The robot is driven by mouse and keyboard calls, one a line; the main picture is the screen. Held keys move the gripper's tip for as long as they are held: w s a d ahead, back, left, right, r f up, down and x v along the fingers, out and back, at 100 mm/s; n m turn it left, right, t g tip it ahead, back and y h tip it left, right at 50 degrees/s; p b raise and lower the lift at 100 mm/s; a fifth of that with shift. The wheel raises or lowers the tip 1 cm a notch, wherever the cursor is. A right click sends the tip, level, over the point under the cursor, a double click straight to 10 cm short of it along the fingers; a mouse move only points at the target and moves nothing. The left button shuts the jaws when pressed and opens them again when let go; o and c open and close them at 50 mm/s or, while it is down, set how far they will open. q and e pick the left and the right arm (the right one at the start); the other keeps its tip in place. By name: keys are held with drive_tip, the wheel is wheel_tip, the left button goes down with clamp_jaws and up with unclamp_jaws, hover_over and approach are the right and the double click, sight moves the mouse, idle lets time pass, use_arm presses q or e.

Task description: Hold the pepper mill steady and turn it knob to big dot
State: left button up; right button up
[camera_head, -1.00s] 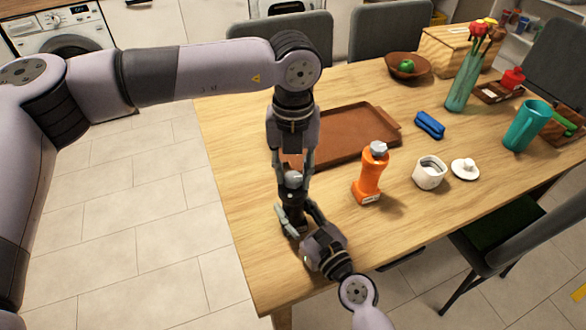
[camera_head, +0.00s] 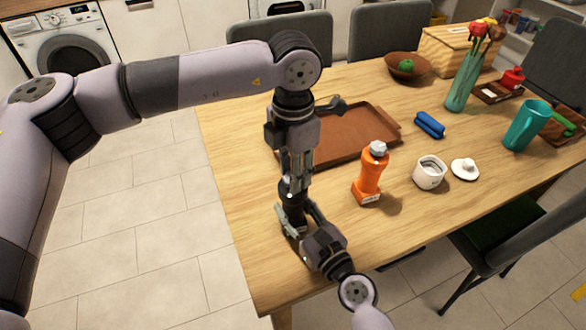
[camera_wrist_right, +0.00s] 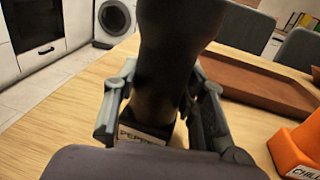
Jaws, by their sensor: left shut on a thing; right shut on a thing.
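The black pepper mill (camera_head: 292,207) stands upright near the front left of the table. In the right wrist view, the mill's dark body (camera_wrist_right: 165,65) rises between the fingers, with a label reading "PEPPER" at its base. My right gripper (camera_head: 294,222) is shut around its lower body from the front; its fingers show on both sides in the right wrist view (camera_wrist_right: 160,112). My left gripper (camera_head: 293,180) points down from above and is shut on the mill's top. Its fingers hide the knob, and I cannot make out any dots.
An orange mill (camera_head: 369,177), labelled chilli, stands close to the right. A brown tray (camera_head: 350,152) lies behind. A white pot (camera_head: 429,174), its lid (camera_head: 465,169) and a blue object (camera_head: 429,125) are farther right. The table's left edge strip is clear.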

use_arm(q)
drive_tip(key=m, duration=1.2)
drive_tip(key=shift+c, duration=0.2)
idle(0.4)
drive_tip(key=o, duration=1.2)
wheel_tip(320, 180, up, 12)
